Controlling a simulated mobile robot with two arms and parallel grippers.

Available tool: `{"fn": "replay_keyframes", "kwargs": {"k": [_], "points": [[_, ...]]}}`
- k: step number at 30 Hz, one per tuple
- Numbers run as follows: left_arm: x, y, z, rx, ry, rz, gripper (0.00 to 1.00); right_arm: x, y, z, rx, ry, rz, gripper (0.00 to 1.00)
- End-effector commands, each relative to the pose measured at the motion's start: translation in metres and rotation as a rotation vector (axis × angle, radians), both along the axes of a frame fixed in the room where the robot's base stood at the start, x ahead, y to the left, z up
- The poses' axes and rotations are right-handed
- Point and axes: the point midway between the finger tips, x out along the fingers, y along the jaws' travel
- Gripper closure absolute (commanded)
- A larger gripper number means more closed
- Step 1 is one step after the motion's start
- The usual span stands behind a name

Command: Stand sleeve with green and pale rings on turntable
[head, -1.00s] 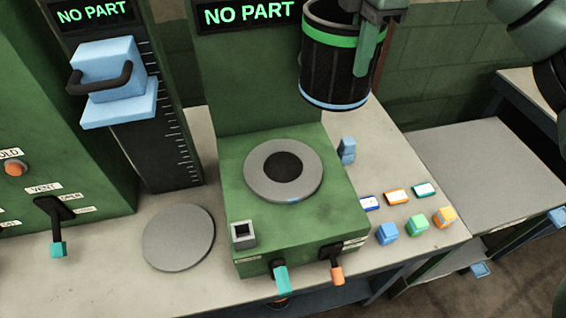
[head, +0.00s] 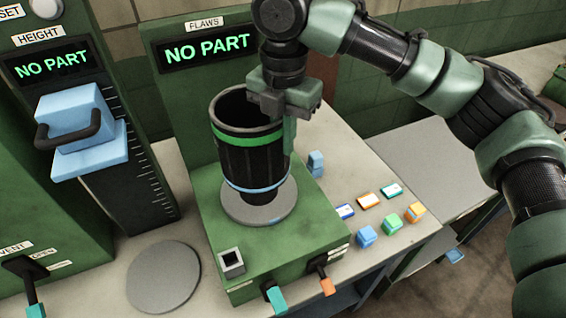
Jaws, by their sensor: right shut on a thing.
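The sleeve (head: 245,160) is a black ribbed open cylinder with a green ring near its top and a pale blue ring near its bottom. It is upright over the grey turntable (head: 285,207) on the green machine. Its lower end narrows to a dark part over the turntable's centre; I cannot tell whether it rests there or hangs just above. My right gripper (head: 289,112) is shut on the sleeve's right wall at the rim, with one finger down the outside. My left gripper is not in view.
A height gauge (head: 82,135) with a blue slider stands left. A grey disc (head: 163,277) lies on the bench in front. Levers (head: 274,297) project from the machine's front. Coloured blocks (head: 390,224) and labels sit on the bench to the right. A display (head: 208,49) reads NO PART.

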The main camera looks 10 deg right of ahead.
Motion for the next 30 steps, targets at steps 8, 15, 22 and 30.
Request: {"fn": "replay_keyframes", "kwargs": {"k": [8, 15, 22, 30], "points": [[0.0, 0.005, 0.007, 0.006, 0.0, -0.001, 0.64, 0.001, 0.0, -0.027, 0.003, -0.003, -0.001, 1.0], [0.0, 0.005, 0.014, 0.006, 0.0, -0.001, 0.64, 0.0, 0.0, -0.052, 0.002, 0.0, -0.001, 1.0], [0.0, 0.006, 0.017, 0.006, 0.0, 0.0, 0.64, 0.0, 0.0, -0.071, 0.003, -0.003, -0.001, 1.0], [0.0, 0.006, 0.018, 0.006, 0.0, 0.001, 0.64, 0.0, 0.0, -0.073, 0.002, -0.002, -0.001, 1.0]]}}
